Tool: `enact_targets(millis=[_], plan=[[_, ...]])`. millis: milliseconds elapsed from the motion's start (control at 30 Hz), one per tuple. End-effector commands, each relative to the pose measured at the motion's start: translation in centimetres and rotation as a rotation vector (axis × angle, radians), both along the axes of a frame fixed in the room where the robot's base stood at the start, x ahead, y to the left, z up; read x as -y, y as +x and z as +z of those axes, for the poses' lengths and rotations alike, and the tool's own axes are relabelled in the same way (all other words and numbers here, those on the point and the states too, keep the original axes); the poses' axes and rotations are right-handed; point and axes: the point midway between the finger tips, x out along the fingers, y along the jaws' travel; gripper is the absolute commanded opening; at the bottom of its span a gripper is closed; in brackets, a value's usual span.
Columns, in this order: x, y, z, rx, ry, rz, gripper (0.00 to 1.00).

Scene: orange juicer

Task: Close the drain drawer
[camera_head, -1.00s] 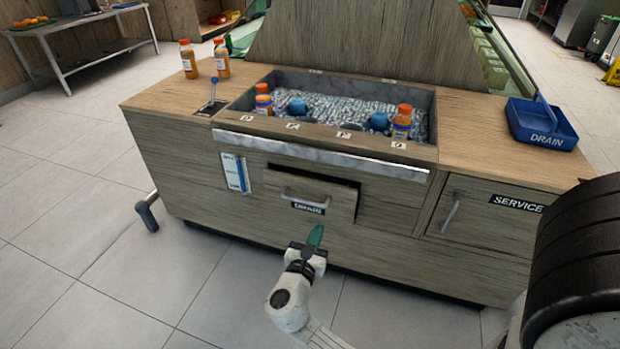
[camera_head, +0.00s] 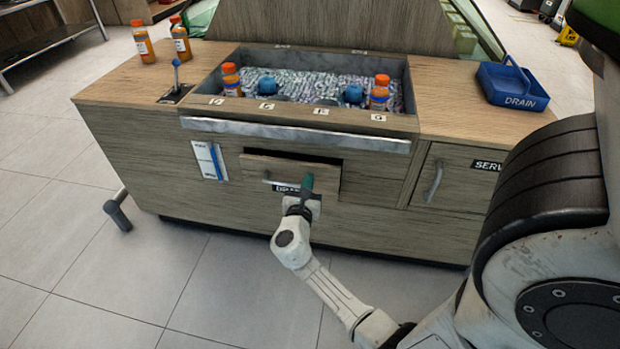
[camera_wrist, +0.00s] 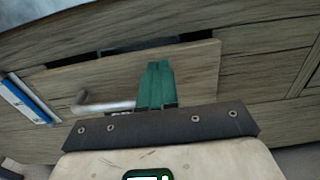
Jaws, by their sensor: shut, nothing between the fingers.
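The drain drawer (camera_head: 328,178) is in the front of the wooden counter, with a dark gap along its top edge, so it stands a little out. Its metal handle (camera_head: 270,184) and "DRAIN" label (camera_head: 280,189) are partly covered by my gripper. My gripper (camera_head: 308,180) is shut and empty, its green fingers pointing at the drawer front. In the wrist view the closed fingers (camera_wrist: 158,75) lie over the drawer front (camera_wrist: 200,75), just right of the handle (camera_wrist: 105,106). I cannot tell whether they touch it.
A service door (camera_head: 450,180) with a handle is right of the drawer. The basin of ice (camera_head: 320,85) with bottles is above. A blue drain tray (camera_head: 510,90) sits on the counter's right. A blue-and-white gauge (camera_head: 209,160) is on the left front. The floor in front is clear.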

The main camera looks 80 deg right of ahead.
Motion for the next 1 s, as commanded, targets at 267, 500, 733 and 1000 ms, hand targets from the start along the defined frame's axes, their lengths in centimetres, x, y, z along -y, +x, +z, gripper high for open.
enact_targets(millis=[267, 500, 733, 1000], plan=[[2.8, 0.2, -0.1, 0.0, 0.0, -0.001, 0.0], [3.0, 0.2, 0.0, -0.001, 0.0, 0.0, 0.0], [3.4, 0.3, -0.1, 0.0, -0.001, -0.001, 0.0], [5.6, 0.5, 0.0, 0.0, -0.001, 0.0, 0.0]])
